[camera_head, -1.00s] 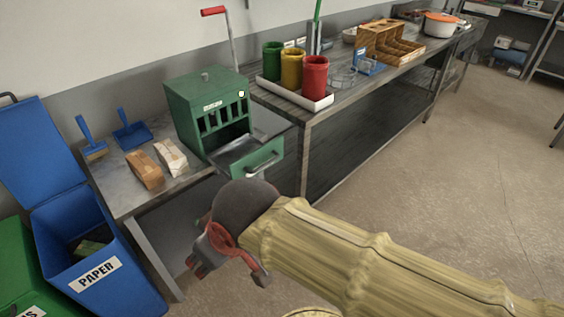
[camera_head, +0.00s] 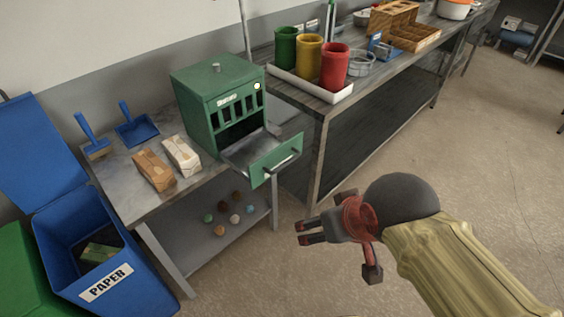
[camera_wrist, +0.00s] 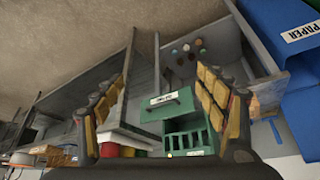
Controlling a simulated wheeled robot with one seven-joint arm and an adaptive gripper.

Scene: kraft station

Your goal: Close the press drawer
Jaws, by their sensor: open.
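The green press (camera_head: 212,92) stands on the grey table, with slots in its front and a small knob on top. Its drawer (camera_head: 277,160) is pulled out toward the lower right, and its metal tray inside shows. The drawer front has a bar handle (camera_head: 281,168). In the wrist view the drawer front (camera_wrist: 167,105) and the press body (camera_wrist: 190,138) show between the fingers, farther off. My gripper (camera_head: 306,232) is open and empty, below and to the right of the drawer, apart from it. Its two fingers also frame the wrist view (camera_wrist: 160,95).
Two wrapped blocks (camera_head: 154,170), a blue dustpan (camera_head: 137,128) and brush lie left of the press. A blue paper bin (camera_head: 80,260) stands at left. Several small balls lie on the lower shelf (camera_head: 190,245). A bench with a white tray (camera_head: 310,92) of canisters is behind.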

